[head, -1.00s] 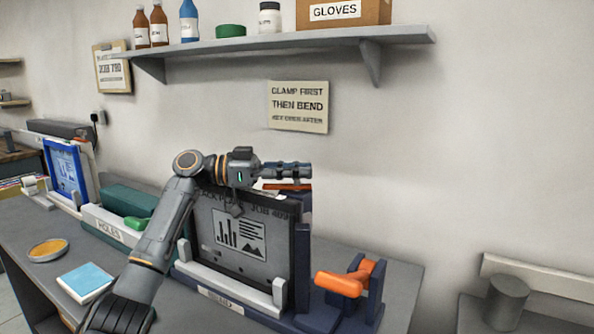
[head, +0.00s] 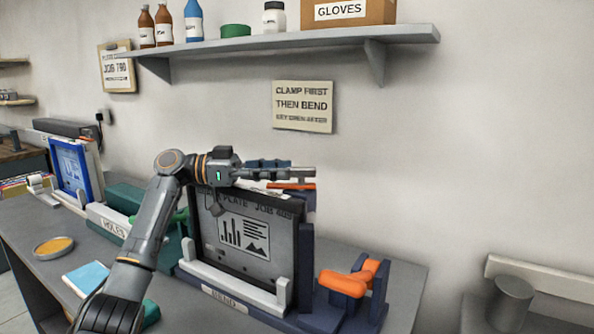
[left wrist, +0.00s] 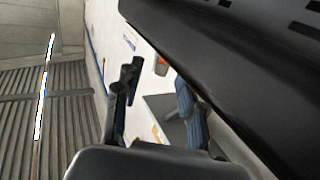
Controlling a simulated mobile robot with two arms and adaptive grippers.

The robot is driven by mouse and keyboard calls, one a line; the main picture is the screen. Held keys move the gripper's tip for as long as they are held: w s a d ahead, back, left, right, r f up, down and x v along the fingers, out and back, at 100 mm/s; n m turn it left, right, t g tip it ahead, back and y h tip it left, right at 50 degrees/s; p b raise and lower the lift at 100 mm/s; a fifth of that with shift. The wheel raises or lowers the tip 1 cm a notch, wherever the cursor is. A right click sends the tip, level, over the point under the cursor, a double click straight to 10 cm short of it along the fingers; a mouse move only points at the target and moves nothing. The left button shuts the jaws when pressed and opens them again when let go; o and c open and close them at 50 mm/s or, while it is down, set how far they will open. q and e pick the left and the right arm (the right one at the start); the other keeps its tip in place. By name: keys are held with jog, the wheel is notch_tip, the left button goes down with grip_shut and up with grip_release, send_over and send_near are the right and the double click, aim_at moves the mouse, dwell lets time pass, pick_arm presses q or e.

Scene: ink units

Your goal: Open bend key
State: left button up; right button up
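The bend unit, labelled BEND (head: 226,299), holds an upright dark plate marked JOB (head: 243,236). A flat orange bar (head: 291,186) lies on top of the blue post behind the plate's upper right corner. A thick orange handle (head: 345,283) sits between blue brackets at the right; I cannot tell which orange part is the bend key. My left gripper (head: 306,172) points right, just above the flat bar in the picture. In the left wrist view its fingers (left wrist: 157,105) are apart, with a small orange patch (left wrist: 161,66) visible between them. My right gripper is not in view.
The HOLES unit (head: 113,226) and a blue-framed plate (head: 73,170) stand left along the bench. A light blue pad (head: 86,278) and an amber-filled dish (head: 53,247) lie at the front left. A shelf (head: 300,45) runs above. A grey cylinder (head: 507,300) stands at right.

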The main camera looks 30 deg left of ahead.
pick_arm(q)
jog(key=v, duration=0.7)
jog(key=shift+c, duration=0.4)
